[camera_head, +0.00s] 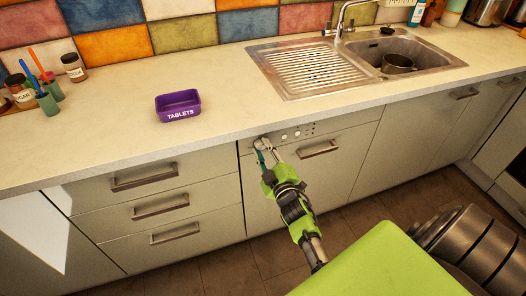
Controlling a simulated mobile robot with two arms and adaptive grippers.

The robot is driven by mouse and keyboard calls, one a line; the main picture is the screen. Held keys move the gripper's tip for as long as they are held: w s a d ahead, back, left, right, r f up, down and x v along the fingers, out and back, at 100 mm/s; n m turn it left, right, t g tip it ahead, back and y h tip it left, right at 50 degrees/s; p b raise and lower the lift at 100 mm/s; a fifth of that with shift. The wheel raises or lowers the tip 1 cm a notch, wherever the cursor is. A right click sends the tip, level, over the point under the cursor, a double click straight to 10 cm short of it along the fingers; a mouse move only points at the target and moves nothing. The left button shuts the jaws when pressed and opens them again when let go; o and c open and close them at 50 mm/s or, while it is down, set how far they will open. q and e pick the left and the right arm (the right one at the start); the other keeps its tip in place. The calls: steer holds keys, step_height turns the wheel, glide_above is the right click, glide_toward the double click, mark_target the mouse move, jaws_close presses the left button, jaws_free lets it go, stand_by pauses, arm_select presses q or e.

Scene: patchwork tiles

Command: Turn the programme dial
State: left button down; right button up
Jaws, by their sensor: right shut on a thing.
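The dishwasher panel (310,133) is a narrow grey strip under the counter edge, with a few small round controls and a handle below. My right gripper (262,145) is at the left part of this panel, with its fingers shut on what appears to be the programme dial. The dial itself is hidden behind the fingers, so its angle cannot be told. My left gripper is not in view.
A purple box marked TABLETS (178,106) stands on the counter. A sink (335,62) with a pot (397,63) is at the back right. Drawers with bar handles (144,177) lie left of the panel.

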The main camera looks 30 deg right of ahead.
steer(key=n+b, duration=0.1)
steer(key=n, duration=0.3)
steer(key=shift+f, duration=0.15)
steer(key=shift+n+b, duration=0.65)
steer(key=shift+n, duration=1.05)
steer(key=o, duration=1.1)
steer(key=v, duration=1.2)
